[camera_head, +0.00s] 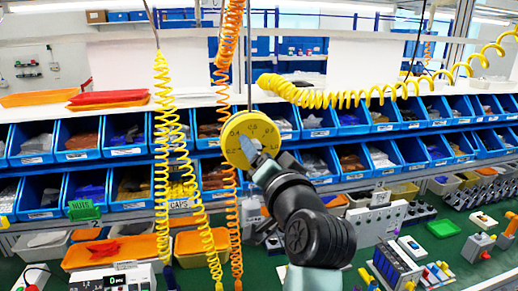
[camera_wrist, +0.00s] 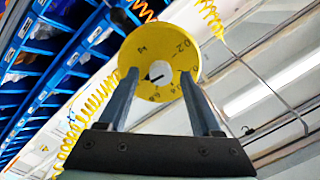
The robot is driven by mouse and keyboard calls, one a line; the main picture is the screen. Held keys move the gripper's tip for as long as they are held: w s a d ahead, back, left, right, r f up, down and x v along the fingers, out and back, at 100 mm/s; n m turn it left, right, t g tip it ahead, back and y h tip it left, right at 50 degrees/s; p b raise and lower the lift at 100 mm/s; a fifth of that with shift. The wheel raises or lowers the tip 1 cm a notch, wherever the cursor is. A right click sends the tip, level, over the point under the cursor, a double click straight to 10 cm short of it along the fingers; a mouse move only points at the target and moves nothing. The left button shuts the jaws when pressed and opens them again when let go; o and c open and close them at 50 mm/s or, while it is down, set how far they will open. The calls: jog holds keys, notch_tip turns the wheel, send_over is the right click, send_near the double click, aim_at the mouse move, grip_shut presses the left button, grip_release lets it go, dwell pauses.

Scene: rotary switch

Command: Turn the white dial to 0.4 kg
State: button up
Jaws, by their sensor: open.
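A round yellow dial face (camera_head: 238,130) with dark numbers hangs in the middle of the head view, in front of the blue bins. A yellow rounded part shows behind it on the right. I see no plainly white dial face. In the wrist view the yellow face (camera_wrist: 150,45) shows numbers and a short dark pointer near its middle. My gripper (camera_wrist: 159,74) is open, with one finger at each side of the lower face. I cannot tell whether the fingers touch it. In the head view my gripper (camera_head: 257,160) overlaps the dial's lower right and hides part of it.
Blue bins (camera_head: 125,151) fill two shelf rows behind the dial. Coiled yellow (camera_head: 163,120) and orange (camera_head: 228,60) hoses hang just left of it. A green bench (camera_head: 355,245) with trays and several devices lies below.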

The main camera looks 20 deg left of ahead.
grip_shut()
dwell(0.5)
